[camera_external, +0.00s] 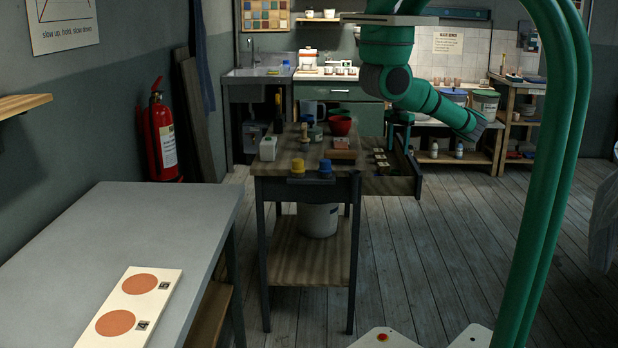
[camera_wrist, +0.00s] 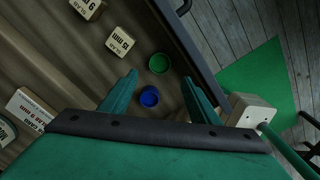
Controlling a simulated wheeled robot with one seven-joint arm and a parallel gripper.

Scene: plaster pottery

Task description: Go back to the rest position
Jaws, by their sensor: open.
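My gripper (camera_external: 400,135) is small in the external view, over the pulled-out drawer (camera_external: 392,187) at the right of the wooden work table. In the wrist view my gripper (camera_wrist: 162,92) has its two green fingers spread apart. A round blue piece (camera_wrist: 149,97) shows between the fingertips, and a round green piece (camera_wrist: 159,63) lies just beyond it. Neither is held, and nothing shows in the jaws.
A grey table (camera_external: 165,215) with a two-disc board (camera_external: 165,272) stands at front left.

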